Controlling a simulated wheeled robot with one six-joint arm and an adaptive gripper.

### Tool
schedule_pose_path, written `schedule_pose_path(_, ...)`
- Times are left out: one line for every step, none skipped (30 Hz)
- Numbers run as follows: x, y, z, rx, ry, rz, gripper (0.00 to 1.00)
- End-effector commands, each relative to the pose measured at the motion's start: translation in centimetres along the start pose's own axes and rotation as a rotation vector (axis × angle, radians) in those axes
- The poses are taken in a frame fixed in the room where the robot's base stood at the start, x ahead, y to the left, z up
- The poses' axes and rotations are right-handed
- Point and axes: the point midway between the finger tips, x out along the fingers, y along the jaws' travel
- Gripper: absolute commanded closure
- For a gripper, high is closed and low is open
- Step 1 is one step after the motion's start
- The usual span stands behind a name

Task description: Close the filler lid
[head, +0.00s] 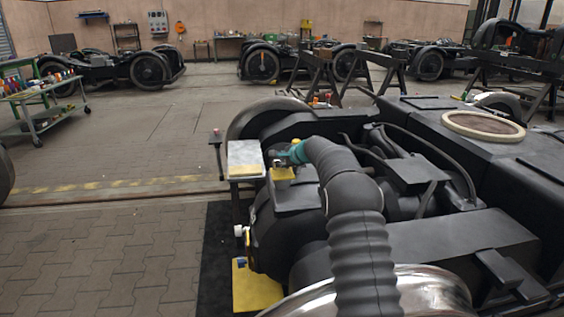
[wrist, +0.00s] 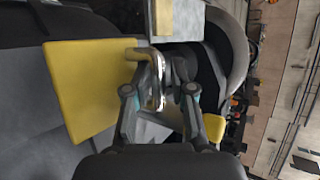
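In the head view my gripper (head: 297,152), with teal parts, is at the near-left top of the dark bogie. It is beside a small metal fitting (head: 278,163) above a yellow plate (head: 283,174). In the wrist view my gripper's (wrist: 160,88) two fingers stand apart on either side of a shiny bent metal piece (wrist: 157,75) with a brass-coloured end. Whether the fingers touch it is not clear. A yellow square plate (wrist: 88,90) lies to its left. I cannot tell for sure which piece is the filler lid, or its angle.
A grey plate (head: 245,158) stands on a bracket just left of my gripper. A wheel (head: 262,118) rises behind it. Another yellow plate (head: 256,287) sits low at the bogie's side. A green tool cart (head: 42,100) is far left. The paved floor (head: 110,240) on the left is clear.

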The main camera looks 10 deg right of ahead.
Motion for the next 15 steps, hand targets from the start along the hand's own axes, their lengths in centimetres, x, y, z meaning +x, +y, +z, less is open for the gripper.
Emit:
schedule_pose_path(0.29,0.32,0.58,0.0,-0.012,0.008,0.61)
schedule_pose_path(0.28,0.33,0.55,0.001,-0.011,0.009,0.61)
schedule_pose_path(0.27,0.35,0.5,0.001,-0.011,0.009,0.61)
schedule_pose_path(0.26,0.36,0.47,0.001,-0.011,0.009,0.61)
schedule_pose_path(0.24,0.37,0.44,0.002,-0.011,0.009,0.61)
schedule_pose_path(0.23,0.37,0.39,0.002,-0.01,0.009,0.61)
schedule_pose_path(0.21,0.37,0.35,0.002,-0.01,0.009,0.61)
schedule_pose_path(0.2,0.37,0.31,0.002,-0.009,0.009,0.61)
schedule_pose_path(0.18,0.37,0.26,0.003,-0.009,0.009,0.61)
schedule_pose_path(0.16,0.37,0.22,0.003,-0.008,0.008,0.61)
schedule_pose_path(0.15,0.37,0.18,0.003,-0.008,0.008,0.61)
schedule_pose_path(0.12,0.37,0.12,0.003,-0.007,0.008,0.61)
schedule_pose_path(0.1,0.36,0.08,0.004,-0.006,0.008,0.61)
schedule_pose_path(0.07,0.35,0.03,0.004,-0.006,0.008,0.61)
schedule_pose_path(-0.01,0.34,-0.03,0.004,-0.005,0.007,0.61)
